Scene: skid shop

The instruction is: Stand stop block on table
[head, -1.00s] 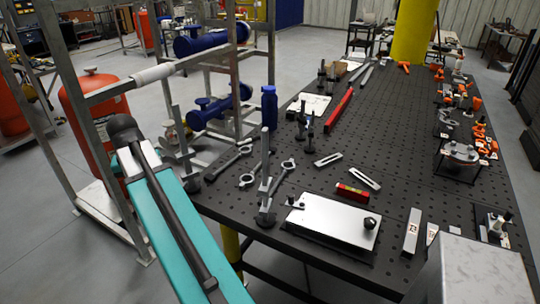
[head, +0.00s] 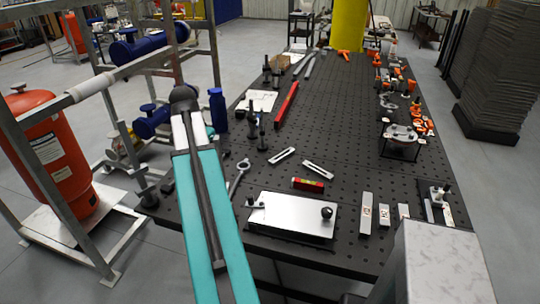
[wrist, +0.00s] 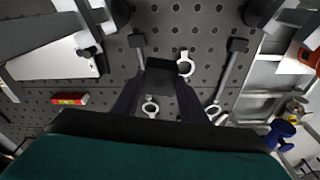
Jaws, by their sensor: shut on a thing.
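A dark, block-shaped thing, taken as the stop block (wrist: 161,77), sits between the fingers of my gripper (wrist: 158,98) in the wrist view. The gripper is shut on it, above the perforated black table (head: 330,130). Whether the block touches the table cannot be told. In the head view my teal arm reaches over the table's left side and hides the gripper and the block.
A silver plate (head: 291,215) lies near the front, with a red level (head: 308,185) behind it and labelled grey blocks (head: 366,213) to its right. Ring-ended tools (wrist: 186,65) lie close around the gripper. The table's middle is fairly clear.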

